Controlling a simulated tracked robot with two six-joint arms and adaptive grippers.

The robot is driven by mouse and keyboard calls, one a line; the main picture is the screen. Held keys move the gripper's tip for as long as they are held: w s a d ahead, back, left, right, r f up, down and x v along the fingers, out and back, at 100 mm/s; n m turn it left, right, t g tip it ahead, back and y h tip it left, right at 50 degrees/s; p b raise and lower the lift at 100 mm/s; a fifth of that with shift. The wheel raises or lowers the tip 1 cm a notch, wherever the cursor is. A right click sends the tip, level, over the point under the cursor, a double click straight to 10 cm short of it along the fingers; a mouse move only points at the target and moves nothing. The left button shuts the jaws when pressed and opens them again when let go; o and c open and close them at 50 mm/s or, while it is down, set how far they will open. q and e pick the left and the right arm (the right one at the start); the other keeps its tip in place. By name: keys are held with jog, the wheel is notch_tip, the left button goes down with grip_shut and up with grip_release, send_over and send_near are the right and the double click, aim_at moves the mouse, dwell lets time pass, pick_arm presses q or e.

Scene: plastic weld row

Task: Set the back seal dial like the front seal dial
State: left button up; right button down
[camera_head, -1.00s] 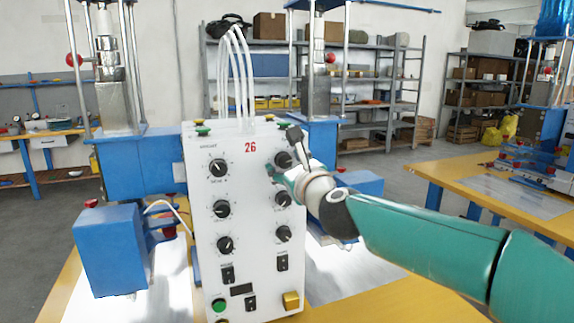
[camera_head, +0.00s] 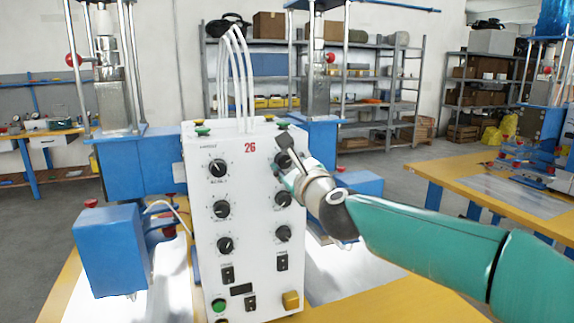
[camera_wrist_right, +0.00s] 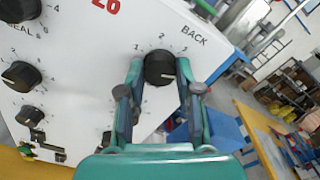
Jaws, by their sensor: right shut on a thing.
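The white control box (camera_head: 232,240) marked 26 stands upright with two columns of black dials. The front seal dial (camera_head: 217,168) is at the top left; in the right wrist view its edge (camera_wrist_right: 18,8) shows above the printed word SEAL. The back seal dial (camera_head: 282,160) is at the top right, partly covered by my right gripper (camera_head: 282,163). In the right wrist view the back seal dial (camera_wrist_right: 159,68) sits under the word BACK, and my gripper (camera_wrist_right: 160,72) is shut on it, one finger on each side. My left gripper is out of view.
More dials (camera_head: 283,233) and switches lie below on the same face, close under my right wrist. A blue unit (camera_head: 112,250) stands left of the box. White hoses (camera_head: 238,80) rise from its top. A yellow table (camera_head: 480,185) is at the right.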

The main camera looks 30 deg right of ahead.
jog(key=n+p, duration=0.1)
jog(key=n, duration=0.4)
jog(key=n+p, duration=0.1)
jog(key=n, duration=0.4)
jog(key=shift+f, duration=0.1)
jog(key=n+p, duration=0.1)
jog(key=n, duration=0.3)
jog(key=shift+n, duration=0.3)
jog(key=shift+a+f+n+p, duration=0.15)
jog(key=shift+n+p, duration=0.75)
jog(key=shift+n, duration=1.3)
jog(key=c, duration=1)
grip_release()
jog(key=shift+o, duration=1.1)
jog(key=shift+r, duration=0.2)
